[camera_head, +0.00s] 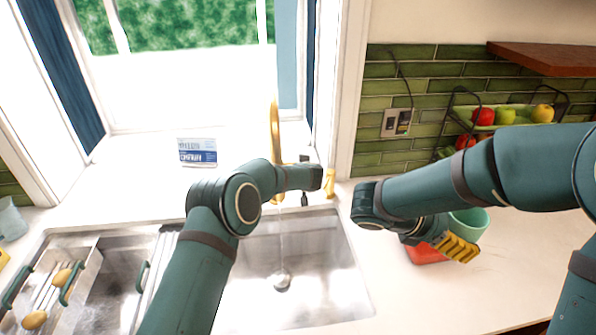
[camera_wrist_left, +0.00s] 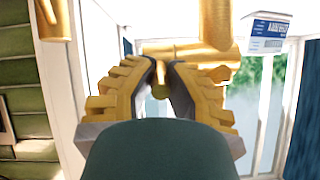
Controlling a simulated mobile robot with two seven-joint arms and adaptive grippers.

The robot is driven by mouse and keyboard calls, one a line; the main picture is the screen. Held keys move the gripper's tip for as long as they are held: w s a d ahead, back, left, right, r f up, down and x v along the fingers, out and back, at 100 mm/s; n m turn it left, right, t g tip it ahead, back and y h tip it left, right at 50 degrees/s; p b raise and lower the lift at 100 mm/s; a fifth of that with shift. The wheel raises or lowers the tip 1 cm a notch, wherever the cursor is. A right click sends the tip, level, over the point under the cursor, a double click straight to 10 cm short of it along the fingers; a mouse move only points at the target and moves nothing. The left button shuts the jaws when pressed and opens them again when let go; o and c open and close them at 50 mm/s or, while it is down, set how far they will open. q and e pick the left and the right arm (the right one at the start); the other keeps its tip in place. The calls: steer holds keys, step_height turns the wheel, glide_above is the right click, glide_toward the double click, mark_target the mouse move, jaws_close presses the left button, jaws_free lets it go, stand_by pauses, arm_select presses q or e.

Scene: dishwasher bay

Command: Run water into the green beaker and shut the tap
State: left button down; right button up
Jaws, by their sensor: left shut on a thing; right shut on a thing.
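The gold tap (camera_head: 275,125) stands behind the sink. A thin, pale stream of water (camera_head: 282,238) seems to fall from it towards the drain. In the left wrist view, my left gripper (camera_wrist_left: 160,78) is shut on a small gold knob of the tap (camera_wrist_left: 160,92). In the head view my left arm largely hides that grip. The mint-green beaker (camera_head: 470,218) is upright over the right counter, away from the stream. My right gripper (camera_head: 457,247) is shut on it, one yellow finger across its front. The beaker's lower part is hidden.
A red-orange object (camera_head: 424,254) lies under my right gripper. The sink (camera_head: 335,265) has an open basin; a rack with utensils (camera_head: 45,290) is at left. A blue-and-white box (camera_head: 197,152) stands on the sill. A fruit rack (camera_head: 500,118) is at the right wall.

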arm_select(q)
steer(key=shift+s+f, duration=0.1)
steer(key=shift+f, duration=0.15)
steer(key=c, duration=1)
jaws_free()
steer(key=shift+r, duration=0.1)
steer(key=shift+o, duration=0.2)
steer(key=shift+r, duration=0.1)
steer(key=shift+s+d+r, duration=0.2)
steer(key=shift+s+r, duration=0.15)
steer(key=shift+s, duration=0.1)
steer(key=v, duration=1)
steer(key=shift+s, duration=0.35)
steer(key=shift+r, duration=0.1)
